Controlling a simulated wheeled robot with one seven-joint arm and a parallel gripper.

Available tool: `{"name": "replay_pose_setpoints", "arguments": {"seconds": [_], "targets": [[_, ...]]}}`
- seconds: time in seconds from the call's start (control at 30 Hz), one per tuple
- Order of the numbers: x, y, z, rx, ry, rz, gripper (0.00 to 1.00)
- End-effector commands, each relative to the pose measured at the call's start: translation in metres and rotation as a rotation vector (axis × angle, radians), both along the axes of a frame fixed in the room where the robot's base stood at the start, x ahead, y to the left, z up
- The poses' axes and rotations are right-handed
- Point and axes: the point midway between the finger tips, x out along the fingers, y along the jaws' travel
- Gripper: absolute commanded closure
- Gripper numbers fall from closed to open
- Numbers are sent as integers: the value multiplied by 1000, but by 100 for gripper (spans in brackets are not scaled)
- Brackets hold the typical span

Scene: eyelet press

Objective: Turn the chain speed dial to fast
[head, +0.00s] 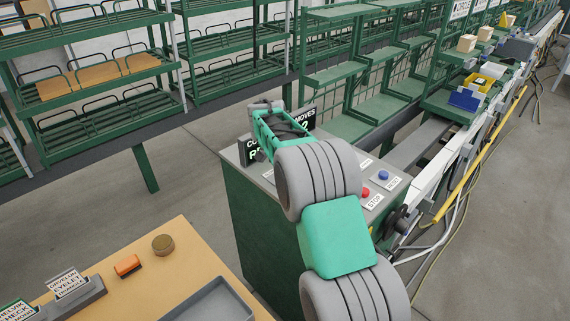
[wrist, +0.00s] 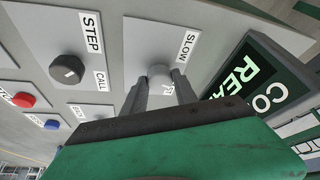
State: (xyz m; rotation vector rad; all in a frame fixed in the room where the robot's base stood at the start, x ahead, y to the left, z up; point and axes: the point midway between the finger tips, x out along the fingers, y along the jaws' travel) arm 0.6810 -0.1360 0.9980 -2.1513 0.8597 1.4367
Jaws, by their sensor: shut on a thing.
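The chain speed dial (wrist: 160,75) is a light grey knob on a pale plate in the wrist view. A "SLOW" label (wrist: 186,47) sits beside it, and a second label (wrist: 170,88) is partly hidden behind the fingers. My gripper (wrist: 160,88) has one finger on each side of the knob and is shut on it. The dial's pointer mark cannot be made out. In the head view my arm hides the dial and the fingertips.
A black "STEP" knob (wrist: 67,68), a red button (wrist: 23,100) and a blue button (wrist: 52,125) are on the same panel. A dark display (wrist: 255,85) stands close to the gripper's right. A wooden table (head: 190,250) is in the left foreground.

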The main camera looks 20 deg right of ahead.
Motion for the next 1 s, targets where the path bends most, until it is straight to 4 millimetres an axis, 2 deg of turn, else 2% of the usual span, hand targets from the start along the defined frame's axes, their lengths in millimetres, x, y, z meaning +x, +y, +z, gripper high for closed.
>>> {"name": "replay_pose_setpoints", "arguments": {"seconds": [0.4,1.0], "targets": [[2,1,1,1,0,-224,100],[2,1,0,1,0,-263,100]]}}
